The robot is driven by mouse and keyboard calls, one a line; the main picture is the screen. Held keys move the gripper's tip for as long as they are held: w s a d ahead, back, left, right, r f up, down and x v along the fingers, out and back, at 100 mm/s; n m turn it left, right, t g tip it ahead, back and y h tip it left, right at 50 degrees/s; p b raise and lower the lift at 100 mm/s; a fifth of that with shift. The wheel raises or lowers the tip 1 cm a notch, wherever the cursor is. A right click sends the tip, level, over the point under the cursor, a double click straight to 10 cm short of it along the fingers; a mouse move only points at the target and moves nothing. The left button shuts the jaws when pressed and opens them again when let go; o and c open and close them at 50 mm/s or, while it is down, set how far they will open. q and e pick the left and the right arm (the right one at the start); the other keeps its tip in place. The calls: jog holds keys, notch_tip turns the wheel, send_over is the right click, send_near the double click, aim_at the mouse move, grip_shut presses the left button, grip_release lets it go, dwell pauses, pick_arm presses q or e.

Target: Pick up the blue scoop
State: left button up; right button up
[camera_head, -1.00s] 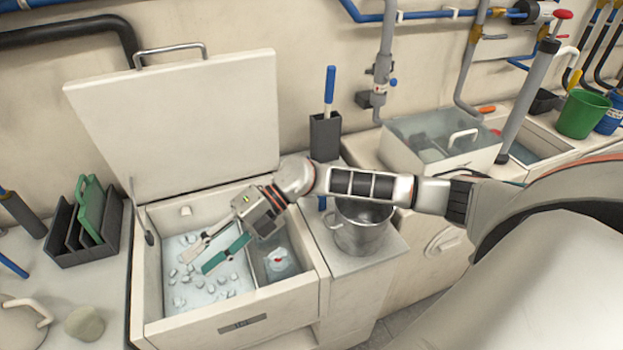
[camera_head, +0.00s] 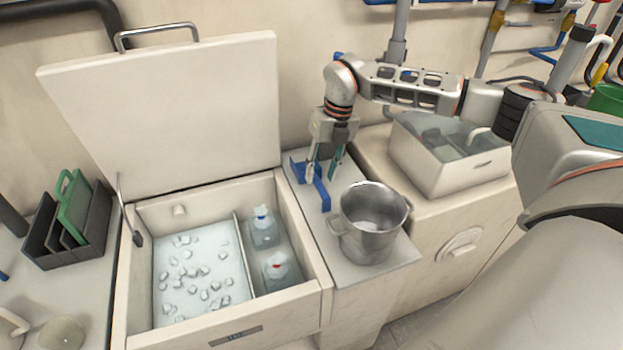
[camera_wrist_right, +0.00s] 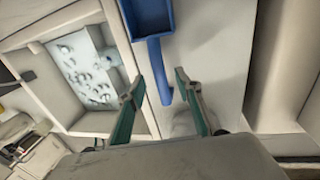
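The blue scoop (camera_head: 323,196) lies on the pale counter between the open icebox and the steel pot, partly hidden by my right gripper in the head view. In the right wrist view the scoop's bowl (camera_wrist_right: 147,18) is at the top and its handle points down between my fingers. My right gripper (camera_head: 321,174) points down over the scoop, and its green-padded fingers (camera_wrist_right: 160,80) are apart, one on each side of the handle. I cannot tell how far the fingertips are above the counter. My left gripper is not in view.
The open icebox (camera_head: 320,292) holds ice and two bottles. The steel pot (camera_head: 368,228) stands close on the right of the scoop. A clear-lidded bin (camera_head: 455,160) is farther right. The raised icebox lid (camera_head: 165,115) stands at the left.

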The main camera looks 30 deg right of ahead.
jog(key=f, duration=0.3)
jog(key=f+b, duration=0.1)
jog(key=shift+w+a+f, duration=0.25)
jog(key=shift+w+a, duration=0.05)
jog(key=shift+w, duration=0.05)
jog(key=shift+f, duration=0.25)
jog(key=shift+r, duration=0.1)
grip_shut()
jog(key=shift+r, duration=0.1)
jog(key=shift+w+r, duration=0.1)
jog(key=shift+r, duration=0.45)
notch_tip(320, 180, up, 13)
jog(key=p, duration=0.3)
notch_tip(320, 180, up, 6)
send_over(317, 181)
jog(key=shift+f, duration=0.1)
